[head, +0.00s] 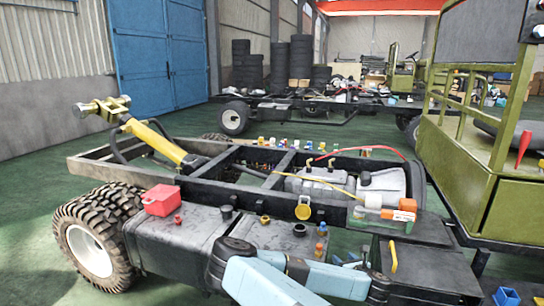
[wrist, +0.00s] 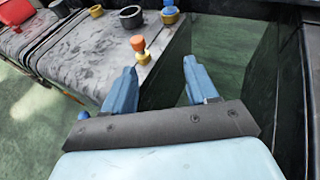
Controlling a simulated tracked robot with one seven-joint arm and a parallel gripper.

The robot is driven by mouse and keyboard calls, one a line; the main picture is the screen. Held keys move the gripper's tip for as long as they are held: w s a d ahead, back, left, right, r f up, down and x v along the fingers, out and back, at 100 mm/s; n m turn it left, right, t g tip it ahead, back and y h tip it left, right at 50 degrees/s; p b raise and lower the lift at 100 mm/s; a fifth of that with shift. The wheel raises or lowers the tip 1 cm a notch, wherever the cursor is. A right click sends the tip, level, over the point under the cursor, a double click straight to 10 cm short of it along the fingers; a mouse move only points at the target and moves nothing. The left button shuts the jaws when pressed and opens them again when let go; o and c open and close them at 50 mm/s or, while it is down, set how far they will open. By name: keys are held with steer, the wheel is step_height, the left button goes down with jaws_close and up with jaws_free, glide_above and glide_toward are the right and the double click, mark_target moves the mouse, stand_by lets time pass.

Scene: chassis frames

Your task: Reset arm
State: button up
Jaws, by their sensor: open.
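My gripper (wrist: 161,82) is open in the wrist view. Its two blue fingers stand apart with nothing between them, and green floor shows beyond the gap. The left finger is close to the edge of a dusty grey tank (wrist: 105,50); I cannot tell whether they touch. A small orange-topped fitting (wrist: 138,46) stands on that tank just beyond the left finger. In the head view my arm (head: 330,279) reaches across the bottom, bent low in front of the chassis, with its end at the right near a dark box (head: 430,272).
The chassis frame (head: 85,166) fills the middle, with a red box (head: 161,200), a yellow-rimmed cap (head: 303,208) and several small fittings on its tanks. A clear case with orange ends (head: 385,212) lies at the right. A green truck cab (head: 510,205) stands beyond. Open floor (head: 30,225) lies left.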

steer(key=d+r+m+g+h, duration=0.3)
steer(key=d+r+m+h, duration=0.35)
steer(key=m, duration=1.25)
steer(key=s+a+r+m+g+y, duration=0.1)
steer(key=s+a+r+m, duration=0.1)
steer(key=s+r+m, duration=0.45)
steer(key=s+a+r+m+g+y, duration=0.1)
steer(key=s+a+r+m+g, duration=0.15)
steer(key=r, duration=0.75)
steer(key=s+a+r+m+g+y, duration=0.1)
steer(key=s+a+r+m, duration=0.3)
steer(key=r, duration=0.4)
steer(key=s+r+m, duration=0.2)
steer(key=s+r, duration=0.2)
steer(key=s, duration=0.3)
steer(key=s+a+r+m, duration=0.1)
steer(key=s+r+m, duration=0.1)
steer(key=s+r, duration=0.3)
steer(key=s+r+m, duration=0.2)
steer(key=s+r, duration=0.3)
steer(key=s, duration=0.6)
steer(key=shift+s+a+g, duration=0.2)
steer(key=shift+a+g, duration=0.15)
steer(key=shift+g, duration=0.1)
